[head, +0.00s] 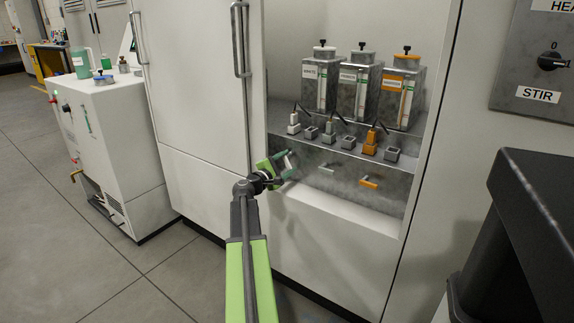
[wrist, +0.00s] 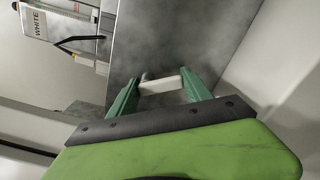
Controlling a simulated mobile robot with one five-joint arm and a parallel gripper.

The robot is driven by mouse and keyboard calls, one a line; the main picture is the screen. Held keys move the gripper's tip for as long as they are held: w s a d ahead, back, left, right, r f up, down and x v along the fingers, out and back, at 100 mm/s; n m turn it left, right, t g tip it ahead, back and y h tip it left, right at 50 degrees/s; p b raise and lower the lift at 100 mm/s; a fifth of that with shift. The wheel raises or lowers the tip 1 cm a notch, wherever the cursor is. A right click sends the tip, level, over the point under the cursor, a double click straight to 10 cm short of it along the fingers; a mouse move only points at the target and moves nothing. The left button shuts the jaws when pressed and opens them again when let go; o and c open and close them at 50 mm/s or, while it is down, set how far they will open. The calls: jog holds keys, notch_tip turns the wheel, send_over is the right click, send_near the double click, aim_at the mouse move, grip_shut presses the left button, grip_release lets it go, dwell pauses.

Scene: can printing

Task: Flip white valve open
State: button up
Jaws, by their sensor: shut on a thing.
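The white valve handle (wrist: 162,85) shows in the wrist view as a short pale bar on the grey metal panel. My gripper (wrist: 164,80) has its two green fingers on either side of the bar and is shut on it. In the head view my gripper (head: 287,164) is at the left end of the panel below the shelf and hides most of the white handle. A canister labelled WHITE (wrist: 42,24) shows at the upper left of the wrist view. It also stands leftmost on the upper ledge in the head view (head: 320,88).
A grey handle (head: 327,169) and an orange handle (head: 369,182) stick out of the same panel to the right. Above them are small nozzles and square cups (head: 348,142). The cabinet's left door (head: 195,80) and right side wall bound the recess.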

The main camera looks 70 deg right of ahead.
jog(key=m, duration=0.3)
jog(key=w+m, duration=0.1)
jog(key=m, duration=0.2)
jog(key=shift+w+d+f, duration=0.1)
jog(key=shift+d+f, duration=0.05)
jog(key=shift+d, duration=0.05)
dwell(0.5)
jog(key=o, duration=1.3)
jog(key=shift+o, duration=0.2)
jog(key=shift+a, duration=0.1)
jog(key=v, duration=1.7)
jog(key=shift+a, duration=0.15)
